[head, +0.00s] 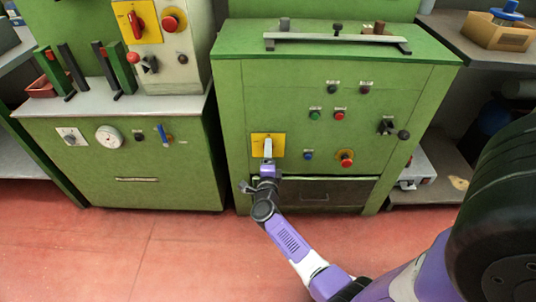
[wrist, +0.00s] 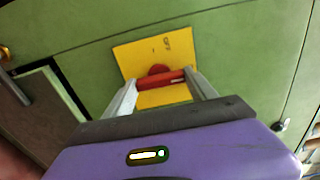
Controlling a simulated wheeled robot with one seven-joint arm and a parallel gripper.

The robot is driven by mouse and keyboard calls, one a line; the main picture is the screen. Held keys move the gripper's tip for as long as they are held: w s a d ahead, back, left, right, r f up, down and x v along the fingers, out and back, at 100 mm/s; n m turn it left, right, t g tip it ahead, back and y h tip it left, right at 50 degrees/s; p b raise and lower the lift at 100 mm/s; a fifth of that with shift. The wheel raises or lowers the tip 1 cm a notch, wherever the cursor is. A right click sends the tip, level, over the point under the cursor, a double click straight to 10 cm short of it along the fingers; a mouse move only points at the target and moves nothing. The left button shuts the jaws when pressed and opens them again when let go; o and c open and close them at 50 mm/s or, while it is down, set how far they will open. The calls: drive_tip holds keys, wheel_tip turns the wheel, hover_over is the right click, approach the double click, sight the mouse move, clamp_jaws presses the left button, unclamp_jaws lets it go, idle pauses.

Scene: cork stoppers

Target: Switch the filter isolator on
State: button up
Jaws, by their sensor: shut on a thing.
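A yellow switch plate (head: 278,143) with a red handle is on the left of the green cabinet front in the head view. In the wrist view the plate (wrist: 128,60) is slightly tilted, and its red handle (wrist: 165,79) lies roughly crosswise between my fingertips. My gripper (head: 267,150) is at this plate, its fingers shut on the red handle, one at each end. In the head view my gripper hides most of the handle. No label naming the filter isolator is readable.
A second yellow plate with a red rotary handle (head: 137,22) is on the left machine. Right of my gripper are a blue button (head: 308,155) and a red knob on yellow (head: 345,158). A dark drawer (head: 325,191) lies below.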

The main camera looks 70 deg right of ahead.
drive_tip(key=shift+f, duration=0.1)
drive_tip(key=o, duration=1.4)
drive_tip(key=shift+c, duration=0.2)
drive_tip(key=p+v, duration=0.2)
drive_tip(key=v, duration=0.6)
